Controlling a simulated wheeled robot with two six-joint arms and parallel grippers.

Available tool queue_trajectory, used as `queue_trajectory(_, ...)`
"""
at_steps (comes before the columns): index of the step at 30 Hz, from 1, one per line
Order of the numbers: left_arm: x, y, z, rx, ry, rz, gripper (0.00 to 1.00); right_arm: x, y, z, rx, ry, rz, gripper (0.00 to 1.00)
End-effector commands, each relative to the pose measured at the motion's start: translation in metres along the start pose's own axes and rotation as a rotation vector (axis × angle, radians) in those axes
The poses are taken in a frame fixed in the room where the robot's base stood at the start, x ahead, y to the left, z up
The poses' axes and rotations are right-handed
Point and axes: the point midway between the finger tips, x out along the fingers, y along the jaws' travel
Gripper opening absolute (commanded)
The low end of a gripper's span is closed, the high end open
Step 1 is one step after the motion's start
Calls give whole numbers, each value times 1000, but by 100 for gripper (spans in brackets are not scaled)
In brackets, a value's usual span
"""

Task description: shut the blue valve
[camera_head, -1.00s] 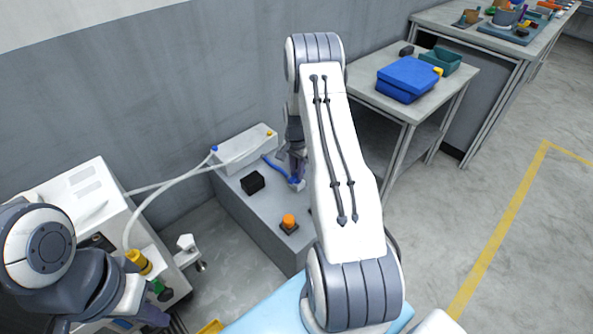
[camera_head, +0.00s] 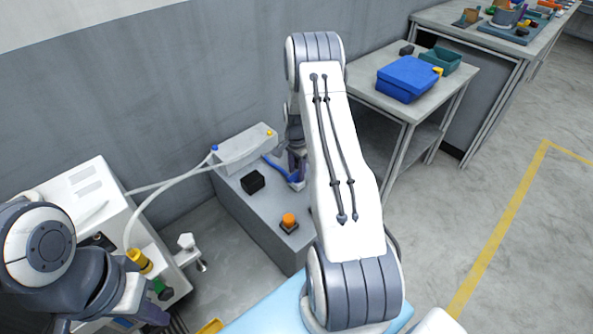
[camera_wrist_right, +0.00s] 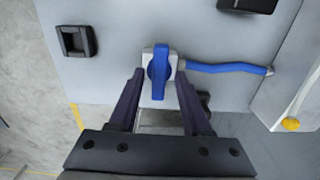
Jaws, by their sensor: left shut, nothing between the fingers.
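The blue valve (camera_wrist_right: 159,72) shows in the right wrist view as a blue lever on a pale square body, on a grey surface. A blue hose runs from its body to the right. The lever lies roughly upright in the picture, across the hose line. My right gripper (camera_wrist_right: 160,80) is open, with one finger on each side of the lever and gaps visible. In the head view my right gripper (camera_head: 297,162) is low over the grey block, partly hidden by my arm. My left gripper (camera_head: 152,314) is shut and empty at the lower left.
The grey block (camera_head: 262,225) carries a black box (camera_head: 252,181), an orange button (camera_head: 288,221) and a white box (camera_head: 243,150) with hoses. A white machine (camera_head: 85,190) stands left. A table with a blue case (camera_head: 407,79) stands right. Floor at right is clear.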

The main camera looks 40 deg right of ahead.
Motion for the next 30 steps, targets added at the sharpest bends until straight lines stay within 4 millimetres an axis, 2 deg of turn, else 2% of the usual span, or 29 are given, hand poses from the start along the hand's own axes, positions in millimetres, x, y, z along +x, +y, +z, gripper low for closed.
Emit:
queue_trajectory(11,0,0,0,0,0,0,0,-3,0,0,-2,0,1,52)
queue_trajectory(14,0,0,0,0,0,0,0,-15,0,0,-2,1,0,52)
queue_trajectory(24,0,0,0,0,0,0,0,-81,0,0,-2,1,-2,52)
queue_trajectory(30,0,0,0,0,0,0,0,-101,0,0,-1,0,0,52)
